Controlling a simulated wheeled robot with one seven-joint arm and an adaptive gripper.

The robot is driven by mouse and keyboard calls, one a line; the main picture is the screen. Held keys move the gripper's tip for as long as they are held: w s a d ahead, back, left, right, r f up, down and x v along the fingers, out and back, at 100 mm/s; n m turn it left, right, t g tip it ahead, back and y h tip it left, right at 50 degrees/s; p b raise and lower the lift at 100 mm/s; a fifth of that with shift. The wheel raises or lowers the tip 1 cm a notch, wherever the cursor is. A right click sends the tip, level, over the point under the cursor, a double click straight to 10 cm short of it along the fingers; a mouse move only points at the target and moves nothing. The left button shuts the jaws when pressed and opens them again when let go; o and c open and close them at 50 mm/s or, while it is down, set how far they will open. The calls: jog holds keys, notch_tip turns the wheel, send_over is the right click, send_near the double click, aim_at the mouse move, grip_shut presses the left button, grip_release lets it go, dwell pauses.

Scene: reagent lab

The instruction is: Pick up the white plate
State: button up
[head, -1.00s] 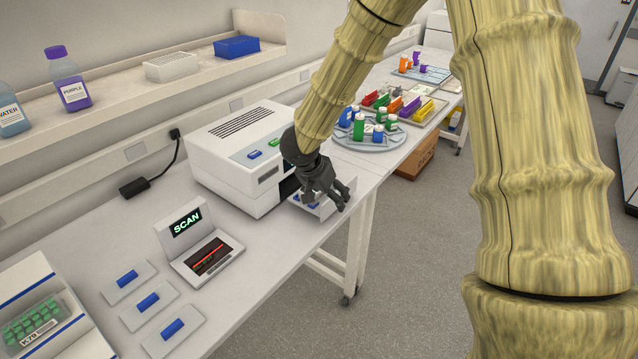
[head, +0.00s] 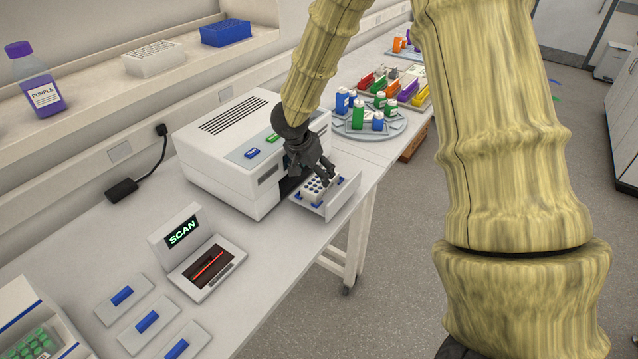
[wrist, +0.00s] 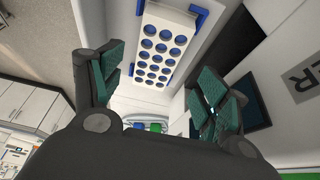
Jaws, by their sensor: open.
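The white plate (head: 318,187) sits in the pulled-out drawer (head: 340,200) of the white benchtop machine, between blue corner pieces. In the wrist view the plate (wrist: 153,58) shows its rows of round blue-looking wells, beyond and between my fingers. My gripper (head: 325,172) is over the drawer, its fingers pointing down toward the plate. In the wrist view my gripper (wrist: 155,85) is open with nothing between its fingers. Whether the fingertips touch the plate cannot be told.
The white machine (head: 235,150) stands close behind my gripper. A scanner (head: 200,255) and pads with blue pieces (head: 148,322) lie left along the bench. A round tray of bottles (head: 385,128) stands beyond the drawer. The aisle floor at right is clear.

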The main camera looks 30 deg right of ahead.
aim_at(319, 181)
jog(key=shift+s+d+f+p, duration=0.15)
jog(key=shift+d+f+p, duration=0.25)
jog(key=shift+f, duration=0.25)
jog(key=shift+p+x, duration=0.4)
jog(key=shift+x, duration=1.55)
jog(key=c, duration=1.1)
